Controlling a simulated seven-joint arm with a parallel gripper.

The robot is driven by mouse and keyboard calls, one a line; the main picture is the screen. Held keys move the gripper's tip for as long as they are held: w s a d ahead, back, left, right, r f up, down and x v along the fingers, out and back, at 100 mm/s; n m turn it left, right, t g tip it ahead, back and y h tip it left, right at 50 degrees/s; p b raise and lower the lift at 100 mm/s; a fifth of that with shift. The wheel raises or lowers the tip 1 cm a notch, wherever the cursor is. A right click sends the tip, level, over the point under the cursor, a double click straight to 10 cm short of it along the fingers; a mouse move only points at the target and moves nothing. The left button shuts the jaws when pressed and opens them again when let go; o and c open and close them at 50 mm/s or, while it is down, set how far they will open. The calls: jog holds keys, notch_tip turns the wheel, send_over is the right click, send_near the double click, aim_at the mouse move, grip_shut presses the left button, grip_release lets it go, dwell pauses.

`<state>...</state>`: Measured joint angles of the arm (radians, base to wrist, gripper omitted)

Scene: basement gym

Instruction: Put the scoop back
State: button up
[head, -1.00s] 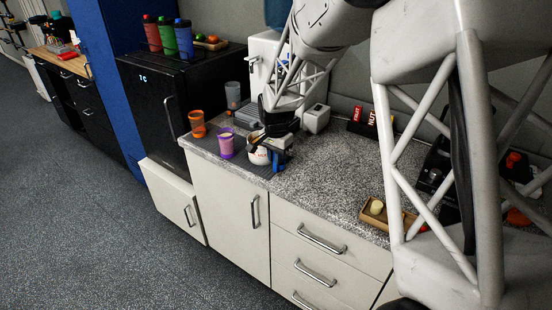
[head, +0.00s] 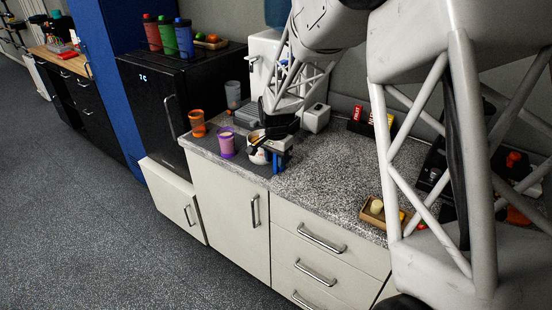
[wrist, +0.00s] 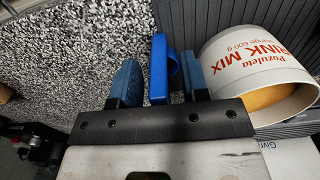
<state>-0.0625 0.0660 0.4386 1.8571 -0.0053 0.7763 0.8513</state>
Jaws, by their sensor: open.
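A bright blue scoop (wrist: 160,68) shows between the two fingers of my gripper (wrist: 159,76) in the wrist view. The fingers are open, with a gap visible on each side of the scoop; part of the scoop is hidden. The white drink mix tub (wrist: 255,62) is just right of the fingers, its mouth showing orange contents. In the head view the tub (head: 258,156) stands on the counter, partly covered by my gripper (head: 281,156), which is low at its right side. I cannot tell the scoop from the blue fingers there.
A purple cup (head: 226,146) and an orange cup (head: 197,124) stand left of the tub by the dark ribbed mat (head: 209,143). A grey cup (head: 233,94) is behind. A wooden tray (head: 374,217) is at right. The speckled counter (head: 320,170) between is clear.

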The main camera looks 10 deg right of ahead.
jog(key=shift+r, duration=0.15)
jog(key=shift+r, duration=6)
jog(key=s+d+r+n, duration=0.1)
jog(key=s+r, duration=0.2)
jog(key=s, duration=0.4)
jog(key=s+d+r+n+t, duration=0.1)
jog(key=s+r+n, duration=0.15)
jog(key=s, duration=0.45)
jog(key=s+d+r+n, duration=0.1)
jog(key=s+r, duration=0.2)
jog(key=s, duration=0.4)
jog(key=s+d+f+n+t, duration=0.1)
jog(key=s+n, duration=0.3)
jog(key=s, duration=1.5)
jog(key=shift+s+d+f+t, duration=0.3)
jog(key=shift+d, duration=0.05)
